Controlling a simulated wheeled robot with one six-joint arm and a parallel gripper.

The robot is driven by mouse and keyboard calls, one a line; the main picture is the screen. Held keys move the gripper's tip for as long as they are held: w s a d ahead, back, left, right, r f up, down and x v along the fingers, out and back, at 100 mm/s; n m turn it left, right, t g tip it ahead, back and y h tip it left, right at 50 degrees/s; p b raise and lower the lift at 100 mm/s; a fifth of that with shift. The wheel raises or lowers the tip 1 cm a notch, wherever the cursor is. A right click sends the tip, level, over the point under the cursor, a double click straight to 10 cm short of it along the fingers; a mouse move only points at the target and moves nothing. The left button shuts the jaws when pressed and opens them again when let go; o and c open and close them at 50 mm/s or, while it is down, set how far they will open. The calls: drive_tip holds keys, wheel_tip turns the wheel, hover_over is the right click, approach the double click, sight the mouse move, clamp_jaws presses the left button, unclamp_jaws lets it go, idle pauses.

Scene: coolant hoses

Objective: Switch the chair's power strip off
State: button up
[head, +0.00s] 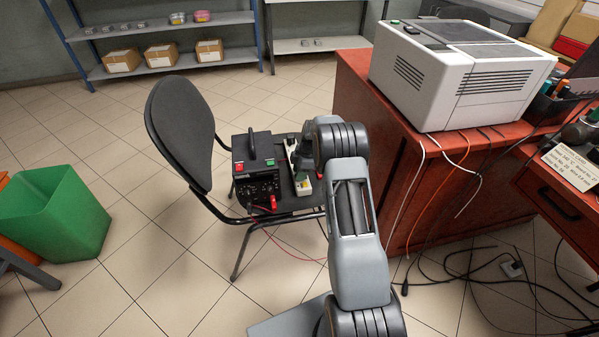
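A chair (183,130) with a dark grey back stands left of the red desk. On its seat lies a white power strip (303,187), with a greenish part at its near end. My arm reaches over the seat, and my gripper (304,165) is at the strip, covering part of it. The fingertips are too small and hidden to tell whether they are open or shut, or whether they touch the strip. The strip's switch cannot be made out clearly. A black power supply box (256,165) with a handle, a red button and a red plug sits left of the strip.
A red desk (375,110) with a white machine (455,75) stands close to the right of my arm. Loose cables (450,275) lie on the floor at lower right. A green bin (55,215) stands at left. Tiled floor is clear between bin and chair.

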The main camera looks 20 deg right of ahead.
drive_tip(key=p+v, duration=0.3)
drive_tip(key=v, duration=1)
drive_tip(key=shift+r, duration=0.45)
